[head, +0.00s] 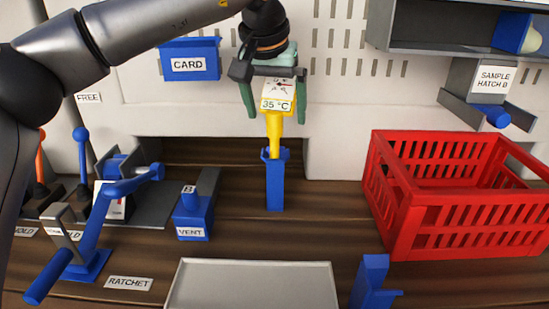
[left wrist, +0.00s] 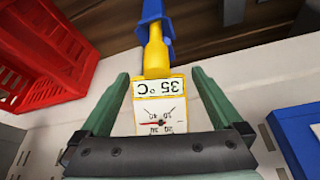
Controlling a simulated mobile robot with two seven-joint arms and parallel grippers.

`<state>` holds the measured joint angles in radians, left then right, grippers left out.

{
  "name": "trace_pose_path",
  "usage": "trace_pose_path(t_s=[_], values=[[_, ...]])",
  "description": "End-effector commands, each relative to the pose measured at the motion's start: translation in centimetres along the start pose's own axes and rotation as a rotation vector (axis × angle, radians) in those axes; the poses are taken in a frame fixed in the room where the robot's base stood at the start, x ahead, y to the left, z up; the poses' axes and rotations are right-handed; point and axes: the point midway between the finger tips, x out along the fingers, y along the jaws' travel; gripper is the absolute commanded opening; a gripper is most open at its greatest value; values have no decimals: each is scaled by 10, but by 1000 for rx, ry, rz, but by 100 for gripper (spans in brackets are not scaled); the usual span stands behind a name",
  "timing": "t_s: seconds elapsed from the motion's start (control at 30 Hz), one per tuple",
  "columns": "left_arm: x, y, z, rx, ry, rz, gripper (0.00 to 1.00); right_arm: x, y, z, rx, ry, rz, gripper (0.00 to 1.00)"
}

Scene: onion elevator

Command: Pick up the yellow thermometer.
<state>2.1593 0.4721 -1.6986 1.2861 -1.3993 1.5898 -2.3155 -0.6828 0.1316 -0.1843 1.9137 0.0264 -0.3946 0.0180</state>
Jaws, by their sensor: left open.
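The yellow thermometer (head: 274,118) stands upright with its lower end in a blue holder (head: 275,185) at the middle of the bench. Its head has a dial and a label reading 35 °C. My left gripper (head: 274,108) is above it, fingers pointing down, one on each side of the head. In the left wrist view the thermometer (left wrist: 157,58) lies between the two green fingers of my left gripper (left wrist: 160,95), and gaps show on both sides. The gripper is open. My right gripper is not seen.
A red crate (head: 455,222) stands at the right and a grey tray (head: 250,286) at the front. A blue vent block (head: 192,222), a ratchet lever (head: 95,235) and other levers are at the left. A blue card box (head: 190,62) hangs on the wall behind.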

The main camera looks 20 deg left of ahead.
Motion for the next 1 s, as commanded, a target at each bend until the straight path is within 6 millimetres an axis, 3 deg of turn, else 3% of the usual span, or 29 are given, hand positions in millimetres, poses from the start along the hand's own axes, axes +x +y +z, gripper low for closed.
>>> trace_pose_path(t_s=[0.2,0.5,1.0], values=[[30,2,1,0,-1,-1,100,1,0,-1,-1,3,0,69],[33,2,1,0,0,0,99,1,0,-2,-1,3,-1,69],[33,2,0,0,1,0,43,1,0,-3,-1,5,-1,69]])
